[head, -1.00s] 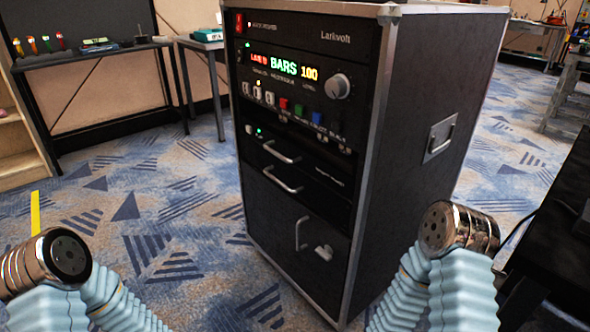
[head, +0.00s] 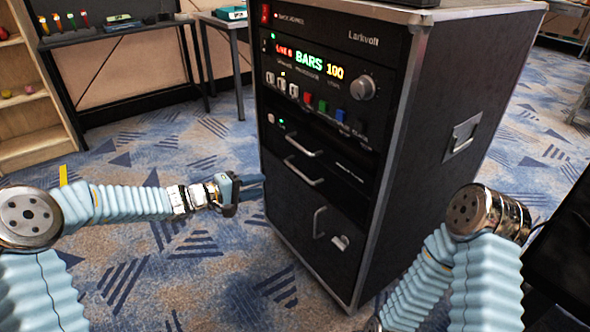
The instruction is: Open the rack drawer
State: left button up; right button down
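The black rack (head: 412,165) stands upright in the middle, its front turned to the left. Two horizontal bar handles show on its front, an upper handle (head: 301,147) and a lower handle (head: 304,176). The panels behind them look flush, so the drawer appears shut. Below is a panel with a vertical handle (head: 318,222) and a knob. My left gripper (head: 260,187) points right at the rack's left front edge, at about the lower handle's height. Its two dark fingers look spread, with nothing between them. It appears apart from the handles. My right gripper is not visible; only that arm's upper links show.
A dark table (head: 110,42) with small tools stands at the back left, beside a wooden shelf (head: 35,112). A small side table (head: 222,20) is behind the rack. A black surface (head: 560,240) borders the right.

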pick_arm(q)
jog(key=r+p+x, duration=0.1)
jog(key=p+x, duration=0.1)
jog(key=x, duration=1.1)
jog(key=shift+w+d, duration=0.3)
jog(key=shift+w, duration=0.1)
jog(key=shift+f, duration=0.1)
grip_shut()
